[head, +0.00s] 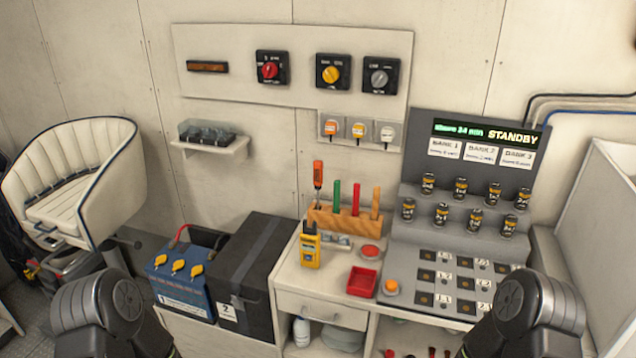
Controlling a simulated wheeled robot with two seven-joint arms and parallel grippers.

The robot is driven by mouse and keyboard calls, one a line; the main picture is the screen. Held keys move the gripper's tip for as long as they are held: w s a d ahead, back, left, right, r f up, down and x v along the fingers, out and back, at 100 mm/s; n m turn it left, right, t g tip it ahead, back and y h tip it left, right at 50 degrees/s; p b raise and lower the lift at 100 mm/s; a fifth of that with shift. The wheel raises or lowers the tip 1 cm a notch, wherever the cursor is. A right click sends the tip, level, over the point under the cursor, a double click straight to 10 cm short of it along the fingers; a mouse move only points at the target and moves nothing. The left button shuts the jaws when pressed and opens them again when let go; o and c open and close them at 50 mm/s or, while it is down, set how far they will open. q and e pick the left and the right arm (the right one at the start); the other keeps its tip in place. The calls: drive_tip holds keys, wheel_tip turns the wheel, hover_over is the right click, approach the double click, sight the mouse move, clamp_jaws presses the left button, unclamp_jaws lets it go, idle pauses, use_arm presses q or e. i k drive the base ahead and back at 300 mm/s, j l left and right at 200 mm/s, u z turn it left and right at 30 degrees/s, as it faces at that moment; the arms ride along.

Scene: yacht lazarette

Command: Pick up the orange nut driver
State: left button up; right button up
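A wooden tool block (343,221) stands on the cream workbench near the wall, with several upright tools in it. At its left end is a taller tool with a bright orange upper part and a dark section (318,172). To its right are a green handle (336,195), a red handle (356,198) and a duller orange handle (375,202). I cannot tell for sure which of the two orange ones is the nut driver. Their lower ends are hidden in the block. Only dark links of my arms show at the bottom left and right; neither gripper is in view.
A yellow meter (310,250), a red tray (362,281) and a red button (370,251) are in front of the block. A grey console (440,240) with several black cylinders stands right. A black box (255,262) and blue battery (182,280) are left.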

sight(317, 165)
drive_tip(key=i+j+z, duration=0.1)
drive_tip(key=z, duration=0.9)
drive_tip(key=i+j+z, duration=0.1)
drive_tip(key=j+z, duration=0.35)
drive_tip(key=j, duration=0.35)
drive_tip(key=j+z, duration=0.45)
drive_tip(key=j, duration=1.05)
